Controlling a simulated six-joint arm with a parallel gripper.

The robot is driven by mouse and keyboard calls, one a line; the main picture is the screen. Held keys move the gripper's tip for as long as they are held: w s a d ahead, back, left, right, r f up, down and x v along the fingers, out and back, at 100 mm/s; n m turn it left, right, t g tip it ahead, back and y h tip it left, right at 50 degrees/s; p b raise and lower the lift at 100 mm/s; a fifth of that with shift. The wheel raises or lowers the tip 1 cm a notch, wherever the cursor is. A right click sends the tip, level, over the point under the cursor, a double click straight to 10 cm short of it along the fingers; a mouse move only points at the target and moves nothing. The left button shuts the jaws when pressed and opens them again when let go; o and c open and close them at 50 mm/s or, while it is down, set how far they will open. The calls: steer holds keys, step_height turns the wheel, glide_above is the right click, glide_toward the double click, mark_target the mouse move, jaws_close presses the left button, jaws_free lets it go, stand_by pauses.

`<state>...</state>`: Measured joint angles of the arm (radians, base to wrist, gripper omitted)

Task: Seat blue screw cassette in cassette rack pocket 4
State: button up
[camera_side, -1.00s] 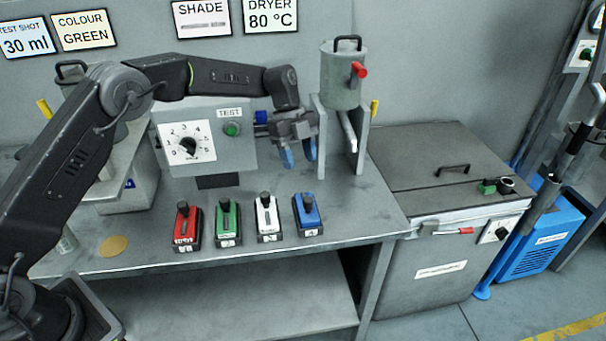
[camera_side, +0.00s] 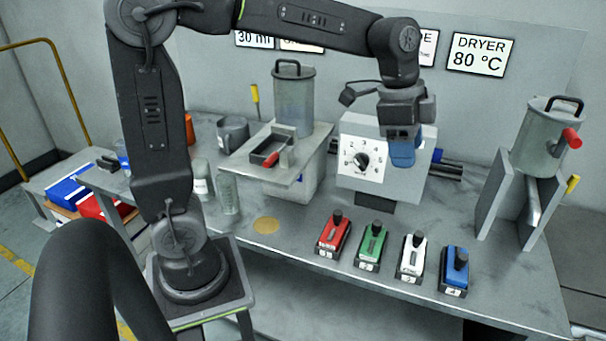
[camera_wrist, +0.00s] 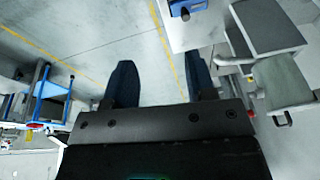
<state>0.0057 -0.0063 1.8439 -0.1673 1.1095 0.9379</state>
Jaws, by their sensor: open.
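The blue screw cassette (camera_side: 457,262) with a black knob on top sits upright in the black pocket marked 4 (camera_side: 453,291), at the right end of the row of pockets. A small blue piece at the top of the wrist view, probably the same cassette (camera_wrist: 181,9), shows near the bench edge. My gripper (camera_side: 403,160) hangs in front of the dial box, above and left of the blue cassette and clear of it. In the wrist view its two dark blue fingers (camera_wrist: 161,78) are apart with nothing between them. How deep the cassette sits cannot be told.
Red (camera_side: 334,234), green (camera_side: 373,243) and white (camera_side: 413,254) cassettes stand in the pockets to the left. Behind is the dial box (camera_side: 350,185). A tank on a stand (camera_side: 545,140) rises at the right. The bench front left of the row is mostly clear.

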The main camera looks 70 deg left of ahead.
steer(key=s+a+f+n+t+y, duration=0.1)
steer(key=s+a+f+n+t, duration=0.1)
steer(key=s+n, duration=0.8)
steer(key=s+f+t, duration=0.1)
steer(key=s, duration=0.6)
steer(key=shift+s+a+y, duration=0.25)
steer(key=shift+a+y, duration=0.15)
